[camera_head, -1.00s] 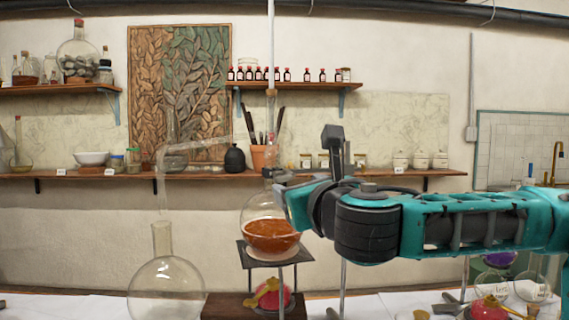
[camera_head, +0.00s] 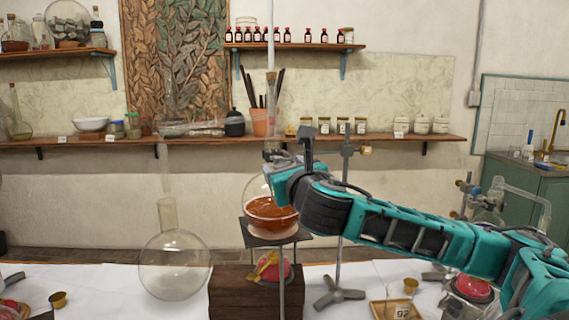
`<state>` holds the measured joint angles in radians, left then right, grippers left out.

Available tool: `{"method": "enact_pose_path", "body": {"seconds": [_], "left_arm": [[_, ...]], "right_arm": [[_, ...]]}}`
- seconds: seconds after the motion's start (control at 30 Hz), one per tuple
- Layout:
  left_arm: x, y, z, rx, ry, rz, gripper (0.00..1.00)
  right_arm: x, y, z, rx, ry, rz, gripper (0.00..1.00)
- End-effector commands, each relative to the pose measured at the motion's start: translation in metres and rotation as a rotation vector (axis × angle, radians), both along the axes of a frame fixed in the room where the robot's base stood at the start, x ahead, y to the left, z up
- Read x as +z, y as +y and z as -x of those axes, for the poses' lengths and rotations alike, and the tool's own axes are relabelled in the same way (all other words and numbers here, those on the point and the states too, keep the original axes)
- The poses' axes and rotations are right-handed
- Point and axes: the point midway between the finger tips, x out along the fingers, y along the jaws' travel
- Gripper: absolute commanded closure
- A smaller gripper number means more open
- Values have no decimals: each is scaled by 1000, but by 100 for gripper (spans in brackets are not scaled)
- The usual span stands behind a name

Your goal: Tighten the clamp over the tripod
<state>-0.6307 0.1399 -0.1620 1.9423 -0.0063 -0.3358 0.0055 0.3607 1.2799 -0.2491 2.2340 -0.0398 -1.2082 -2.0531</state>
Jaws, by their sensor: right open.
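A black tripod (camera_head: 257,241) stands on a dark wooden block on the table, with a round flask of orange-brown liquid (camera_head: 272,212) on it. A metal stand rod (camera_head: 346,178) with a three-legged base rises to the right of the tripod and bears a dark clamp fitting with a brass knob (camera_head: 365,150). My right gripper (camera_head: 276,162) is open at the height of the flask's neck. It covers the neck and most of the clamp's jaws, so I cannot tell whether it touches them. My left gripper is not in view.
An empty round flask (camera_head: 174,265) stands to the left, joined to glass tubing above. A red burner (camera_head: 270,267) sits under the tripod. White sheet on the table is clear in places.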

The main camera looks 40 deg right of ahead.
Motion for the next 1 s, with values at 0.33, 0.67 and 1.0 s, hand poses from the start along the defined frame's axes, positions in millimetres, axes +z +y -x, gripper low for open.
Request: {"method": "enact_pose_path", "body": {"seconds": [0.33,0.67,1.0], "left_arm": [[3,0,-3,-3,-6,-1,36],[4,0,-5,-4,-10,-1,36],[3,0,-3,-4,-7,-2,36]], "right_arm": [[0,-2,-5,0,0,0,36],[0,-2,-5,0,0,0,64],[0,-2,-5,0,0,-1,92]]}}
